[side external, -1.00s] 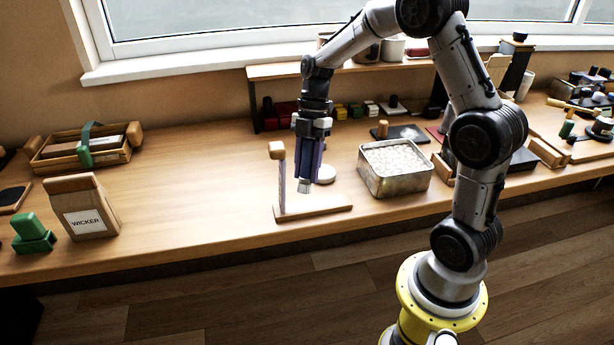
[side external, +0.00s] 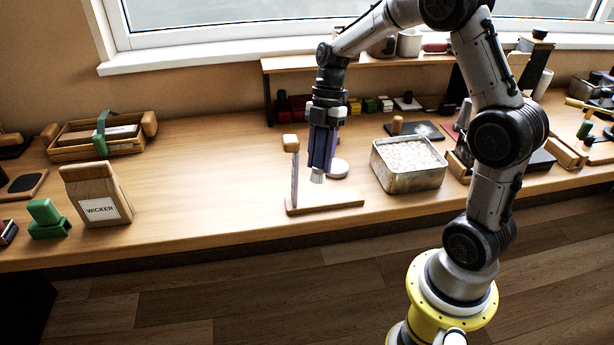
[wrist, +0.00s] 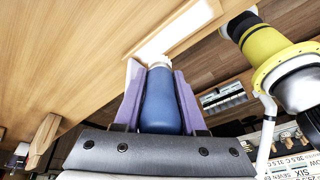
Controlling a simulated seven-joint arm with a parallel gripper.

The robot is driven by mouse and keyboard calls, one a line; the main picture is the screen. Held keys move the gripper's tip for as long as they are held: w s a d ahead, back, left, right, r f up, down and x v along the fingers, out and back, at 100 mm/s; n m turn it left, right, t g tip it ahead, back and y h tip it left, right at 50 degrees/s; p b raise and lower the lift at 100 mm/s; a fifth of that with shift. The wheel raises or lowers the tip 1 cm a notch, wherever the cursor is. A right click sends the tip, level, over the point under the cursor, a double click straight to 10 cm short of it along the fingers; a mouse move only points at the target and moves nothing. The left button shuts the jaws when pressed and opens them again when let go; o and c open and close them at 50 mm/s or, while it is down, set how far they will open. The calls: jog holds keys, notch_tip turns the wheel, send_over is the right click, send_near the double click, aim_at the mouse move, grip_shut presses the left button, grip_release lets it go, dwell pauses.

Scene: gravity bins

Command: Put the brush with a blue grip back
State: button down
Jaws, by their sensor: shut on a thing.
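The brush with a blue grip (wrist: 161,103) is held between the purple fingers of my gripper (wrist: 160,95). In the side view my gripper (side external: 321,150) points down, and the brush's pale lower end (side external: 317,177) shows below the fingers. The brush hangs roughly upright above a wooden stand base (side external: 340,202). An upright with a wooden block (side external: 290,142) on top rises from the base's left end, just left of my gripper. The brush's pale end looks clear of the base. Most of the grip is hidden by the fingers in the side view.
A metal tin of pale pellets (side external: 408,165) stands to the right. A white round thing (side external: 338,167) is behind the gripper. A WICKER bag (side external: 97,195), a green block (side external: 46,218) and a wooden tray (side external: 95,137) are at left. The table between is clear.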

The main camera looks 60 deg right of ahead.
jog(key=shift+w+d+r+h, duration=0.1)
jog(key=shift+w+d+h, duration=0.1)
jog(key=shift+d+h, duration=0.1)
jog(key=w+d+n+t+h, duration=0.1)
jog(key=w+d+n+h, duration=0.1)
jog(key=w, duration=0.8)
jog(key=shift+d+n+h, duration=0.4)
jog(key=shift+n+h, duration=0.1)
jog(key=shift+n, duration=0.4)
jog(key=shift+f, duration=3.05)
jog(key=shift+f, duration=0.45)
jog(key=shift+c, duration=2)
grip_release()
